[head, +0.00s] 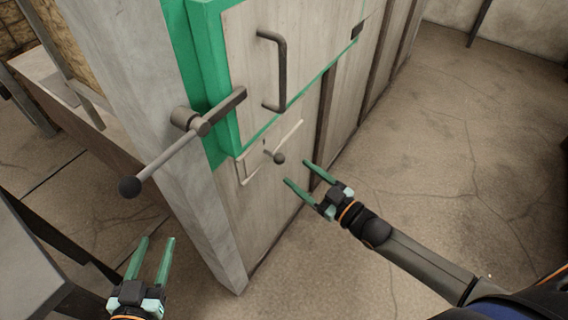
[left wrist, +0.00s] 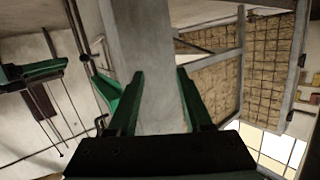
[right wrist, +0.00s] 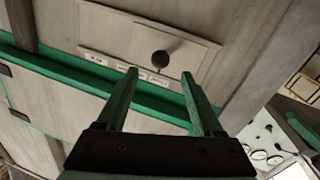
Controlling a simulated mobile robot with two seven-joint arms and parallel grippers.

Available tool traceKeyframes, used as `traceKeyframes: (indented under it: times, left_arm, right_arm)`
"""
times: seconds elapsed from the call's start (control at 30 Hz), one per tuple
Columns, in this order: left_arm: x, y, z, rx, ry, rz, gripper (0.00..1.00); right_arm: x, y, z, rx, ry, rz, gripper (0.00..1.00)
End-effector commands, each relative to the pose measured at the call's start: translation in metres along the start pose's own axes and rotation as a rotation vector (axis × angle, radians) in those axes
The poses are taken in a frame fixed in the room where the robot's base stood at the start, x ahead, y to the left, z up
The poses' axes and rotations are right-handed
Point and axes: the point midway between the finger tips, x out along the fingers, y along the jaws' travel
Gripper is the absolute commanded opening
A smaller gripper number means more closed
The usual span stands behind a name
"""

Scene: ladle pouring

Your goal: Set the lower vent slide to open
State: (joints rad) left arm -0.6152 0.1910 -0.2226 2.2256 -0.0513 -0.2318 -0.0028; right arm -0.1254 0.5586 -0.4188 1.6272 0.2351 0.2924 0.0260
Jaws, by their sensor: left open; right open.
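The lower vent slide (head: 258,172) is a pale plate low on the cabinet front, under the green-framed door. Its dark round knob (head: 279,158) sticks out on a short stem. In the right wrist view the knob (right wrist: 160,62) shows just beyond and between my fingertips, on a flat plate beside small white labels that are too small to read. My right gripper (head: 297,172) is open, close to the right of the knob, with nothing between its fingers. My left gripper (head: 156,240) is open and empty, low at the left of the cabinet.
Above the slide is a door (head: 245,60) with a dark bar handle (head: 282,72). A lever with a black ball end (head: 130,187) juts out left of it. A grey post (head: 130,90) forms the cabinet's left edge. Cracked floor (head: 460,130) at the right is free.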

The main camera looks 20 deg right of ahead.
Motion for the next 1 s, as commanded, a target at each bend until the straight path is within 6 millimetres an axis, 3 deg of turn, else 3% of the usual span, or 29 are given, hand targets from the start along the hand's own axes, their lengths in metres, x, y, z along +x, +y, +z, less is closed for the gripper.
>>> traceKeyframes:
  times: [0.2,0.4,0.83,1.0]
  left_arm:
    - [-0.001,-0.005,-0.044,0.052,0.179,-0.008,0.5]
    - [-0.005,-0.006,-0.073,0.085,0.292,-0.01,0.5]
    - [-0.008,-0.006,-0.085,0.098,0.336,-0.011,0.5]
    - [-0.008,-0.006,-0.085,0.098,0.336,-0.011,0.5]
  right_arm:
    - [0.036,-0.001,0.001,0.001,0.002,0.0,0.69]
    - [0.056,-0.001,0.001,0.001,-0.001,0.0,0.69]
    - [0.063,-0.001,0.0,0.001,-0.001,-0.001,0.69]
    - [0.062,-0.001,0.0,0.001,-0.001,-0.001,0.51]
